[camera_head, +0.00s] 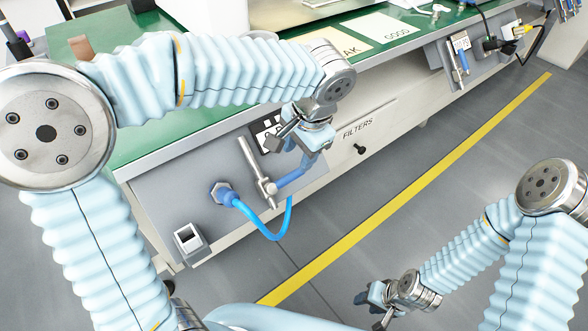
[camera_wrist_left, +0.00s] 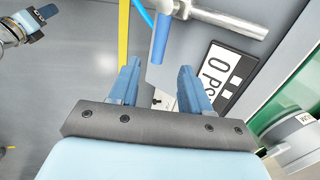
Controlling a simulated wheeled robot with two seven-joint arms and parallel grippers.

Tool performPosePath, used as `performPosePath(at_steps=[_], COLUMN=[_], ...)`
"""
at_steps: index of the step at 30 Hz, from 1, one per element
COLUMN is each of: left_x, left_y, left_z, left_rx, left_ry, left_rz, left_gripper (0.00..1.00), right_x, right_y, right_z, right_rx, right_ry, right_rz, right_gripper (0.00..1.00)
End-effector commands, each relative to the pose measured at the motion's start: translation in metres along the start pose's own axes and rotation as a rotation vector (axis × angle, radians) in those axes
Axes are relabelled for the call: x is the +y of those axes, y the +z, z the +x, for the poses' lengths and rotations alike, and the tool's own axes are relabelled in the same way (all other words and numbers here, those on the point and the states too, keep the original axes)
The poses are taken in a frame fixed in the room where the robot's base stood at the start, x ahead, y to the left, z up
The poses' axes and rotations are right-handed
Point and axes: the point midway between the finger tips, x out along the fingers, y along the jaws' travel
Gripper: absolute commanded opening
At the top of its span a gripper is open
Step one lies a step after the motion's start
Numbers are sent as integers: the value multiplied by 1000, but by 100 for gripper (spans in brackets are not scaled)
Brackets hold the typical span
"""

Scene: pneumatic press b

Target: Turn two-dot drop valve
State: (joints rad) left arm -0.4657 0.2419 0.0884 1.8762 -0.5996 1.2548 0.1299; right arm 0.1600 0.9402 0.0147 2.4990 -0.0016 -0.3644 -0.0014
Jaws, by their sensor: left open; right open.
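A metal valve (camera_head: 258,172) with a blue lever handle (camera_head: 292,178) sits on the grey front panel of the green-topped bench. In the left wrist view, the blue handle (camera_wrist_left: 162,38) hangs from the metal pipe (camera_wrist_left: 230,20). A black-and-white label (camera_wrist_left: 222,72) reading "OPS", with white squares, is beside it; part of the label is cut off by my finger. My left gripper (camera_head: 296,142) is open and empty, close to the handle; its fingertips (camera_wrist_left: 160,72) lie just short of the handle's end. My right gripper (camera_head: 372,304) is open, low over the floor, away from the bench.
A blue hose (camera_head: 270,232) loops below the valve from a fitting. A drawer marked "FILTERS" (camera_head: 357,130) has a black knob. Another label and blue-handled valve (camera_head: 462,60) are farther right. A yellow line (camera_head: 420,172) crosses the clear floor.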

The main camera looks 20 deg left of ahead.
Motion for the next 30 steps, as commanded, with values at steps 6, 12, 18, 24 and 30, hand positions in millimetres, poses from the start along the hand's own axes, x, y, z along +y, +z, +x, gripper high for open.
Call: performPosePath(at_steps=[6, 12, 18, 24, 30], left_x=[1, 0, 0, 0, 0], left_y=[1, 0, 0, 0, 0], left_z=[50, 75, 80, 80, 80], left_rx=[-4, -2, 0, 0, 0], left_ry=[1, 1, 1, 1, 1], left_rz=[1, 0, 0, 0, 0], left_gripper=[47, 47, 47, 43, 12], right_x=[4, 6, 6, 6, 6], right_y=[-1, -2, -2, -2, -2], right_z=[6, 8, 8, 8, 8], right_rx=[4, 6, 6, 6, 6], right_ry=[3, 4, 5, 4, 4], right_rz=[3, 4, 4, 4, 4], right_gripper=[43, 43, 43, 43, 43])
